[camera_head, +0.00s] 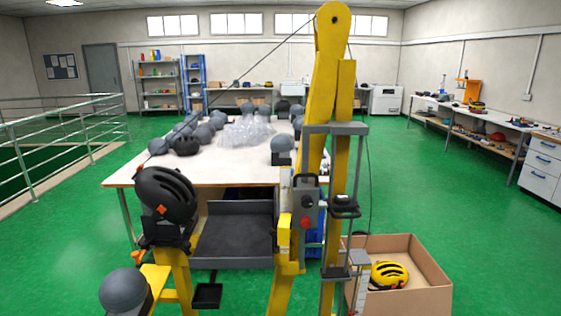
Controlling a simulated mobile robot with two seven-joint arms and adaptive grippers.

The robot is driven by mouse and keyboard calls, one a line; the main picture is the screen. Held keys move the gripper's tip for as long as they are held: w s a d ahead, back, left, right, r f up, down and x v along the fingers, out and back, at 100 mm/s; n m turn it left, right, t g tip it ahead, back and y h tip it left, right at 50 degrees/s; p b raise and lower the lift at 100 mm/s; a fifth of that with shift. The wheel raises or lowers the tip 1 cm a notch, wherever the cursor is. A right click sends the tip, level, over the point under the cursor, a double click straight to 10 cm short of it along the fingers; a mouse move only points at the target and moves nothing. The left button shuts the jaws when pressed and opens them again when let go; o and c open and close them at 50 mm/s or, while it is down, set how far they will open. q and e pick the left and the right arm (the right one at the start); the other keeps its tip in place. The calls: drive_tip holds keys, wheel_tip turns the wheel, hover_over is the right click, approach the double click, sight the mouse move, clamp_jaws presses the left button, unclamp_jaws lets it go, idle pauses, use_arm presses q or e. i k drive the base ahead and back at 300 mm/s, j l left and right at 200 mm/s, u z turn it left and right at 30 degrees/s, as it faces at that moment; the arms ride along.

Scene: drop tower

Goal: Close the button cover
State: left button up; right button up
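A grey control box (303,200) is mounted on the yellow drop tower (322,90), just right of the picture's middle. A red button (306,222) shows on the lower part of its front. The button's cover is too small to make out, so I cannot tell whether it is open or shut. Neither of my grippers shows in this view.
A black helmet (166,193) sits on a stand left of the tower, above a grey headform (122,290). Behind is a white-topped table (130,172) with several headforms. A cardboard box (425,282) with a yellow helmet stands right. Green floor is open at right.

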sight(283, 231)
drive_tip(key=i+j+z, duration=0.35)
drive_tip(key=j, duration=0.3)
drive_tip(key=i+j+z, duration=0.2)
drive_tip(key=j, duration=0.2)
drive_tip(key=i+j+z, duration=0.2)
drive_tip(key=j, duration=0.15)
drive_tip(key=j+z, duration=0.2)
drive_tip(key=j, duration=0.2)
